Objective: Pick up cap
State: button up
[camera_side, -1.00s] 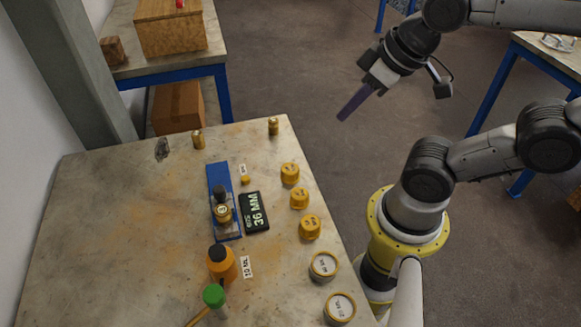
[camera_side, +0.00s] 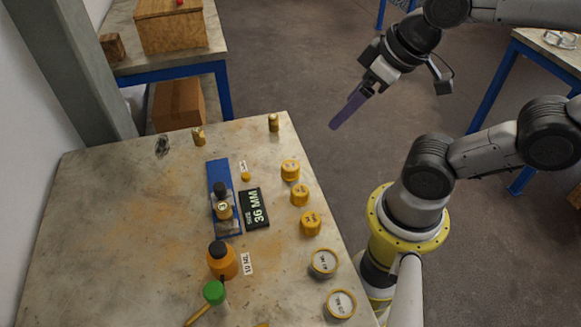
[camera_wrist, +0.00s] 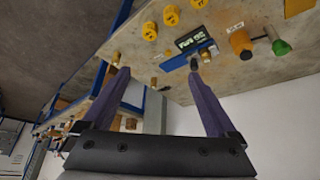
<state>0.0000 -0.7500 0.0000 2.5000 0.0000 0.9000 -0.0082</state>
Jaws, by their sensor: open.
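Several yellow cap-like pieces stand along the table's right edge: one at the back (camera_side: 290,170), one in the middle (camera_side: 300,195) and one nearer (camera_side: 310,223). A tiny yellow cap (camera_side: 246,176) lies by a small label. I cannot tell which is the task's cap. A small brass piece (camera_side: 223,211) with a dark top behind it sits in the blue fixture (camera_side: 218,172). My gripper (camera_side: 334,126) is in the air off the table's right edge, apart from every piece. In the wrist view its purple fingers (camera_wrist: 157,72) are spread with nothing held between them.
An orange bottle (camera_side: 222,262) and a green-capped item (camera_side: 214,293) stand in front. Two round labelled containers (camera_side: 323,263) are at the front right. Two brass pieces (camera_side: 198,136) stand at the back. The table's left side is clear.

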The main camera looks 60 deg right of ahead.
jog(key=n, duration=0.2)
jog(key=n+g, duration=0.6)
jog(key=n, duration=1)
send_over(290, 165)
notch_tip(290, 165, down, 12)
jog(key=f, duration=0.7)
jog(key=shift+s+f, duration=0.3)
jog(key=shift+w+f, duration=0.15)
jog(key=shift+f, duration=1.45)
jog(key=shift+w+f, duration=0.15)
jog(key=shift+f, duration=1.45)
jog(key=c, duration=1.4)
jog(key=shift+r, duration=0.15)
